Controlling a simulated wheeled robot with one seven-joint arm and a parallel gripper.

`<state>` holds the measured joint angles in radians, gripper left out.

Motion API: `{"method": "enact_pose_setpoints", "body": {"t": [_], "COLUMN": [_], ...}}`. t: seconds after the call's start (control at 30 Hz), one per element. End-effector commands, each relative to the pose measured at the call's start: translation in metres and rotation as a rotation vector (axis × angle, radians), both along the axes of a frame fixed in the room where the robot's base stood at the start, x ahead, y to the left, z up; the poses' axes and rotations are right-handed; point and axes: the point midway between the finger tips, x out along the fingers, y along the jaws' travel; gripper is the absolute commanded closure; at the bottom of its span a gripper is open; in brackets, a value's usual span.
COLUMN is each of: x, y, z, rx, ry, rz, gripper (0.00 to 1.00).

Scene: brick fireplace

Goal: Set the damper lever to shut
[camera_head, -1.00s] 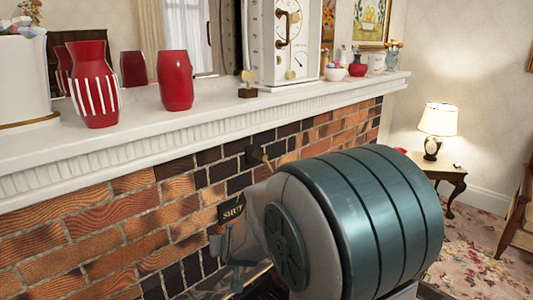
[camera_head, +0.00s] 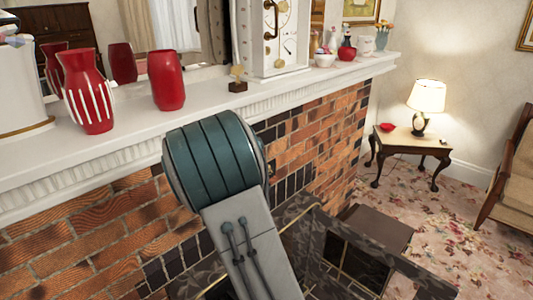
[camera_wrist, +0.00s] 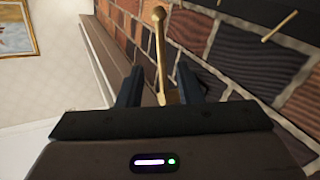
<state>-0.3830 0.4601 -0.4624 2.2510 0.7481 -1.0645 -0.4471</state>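A brass lever (camera_wrist: 161,50) with a round ball end shows in the wrist view. It stands between the two fingers of my gripper (camera_wrist: 160,88), its ball end reaching past the fingertips. The fingers are apart, with gaps visible on both sides of the lever. The lever's lower end is partly hidden by my gripper. In the head view my arm hides the lever, the SHUT sign and my gripper.
A thin brass rod (camera_wrist: 280,25) sticks out near the brick wall (camera_wrist: 255,62). In the head view, a white mantel (camera_head: 110,160) carries red vases (camera_head: 88,92) and a white clock (camera_head: 276,38) above the bricks. A lamp table (camera_head: 410,146) stands right.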

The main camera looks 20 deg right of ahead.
Motion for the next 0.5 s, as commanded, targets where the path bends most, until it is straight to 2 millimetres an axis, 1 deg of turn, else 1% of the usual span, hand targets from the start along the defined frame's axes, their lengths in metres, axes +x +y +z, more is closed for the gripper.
{"method": "enact_pose_setpoints", "body": {"t": [0.03,0.2,0.4,0.5], "x": [0.009,0.037,0.06,0.066], "y": [-0.009,-0.031,-0.049,-0.054], "z": [0.0,0.001,0.001,0.001], "rx": [-0.001,0.0,0.001,0.002], "ry": [0.001,0.001,0.001,0.0], "rz": [-0.004,-0.001,0.001,0.001], "gripper": [0.68,0.68,0.68,0.68]}}
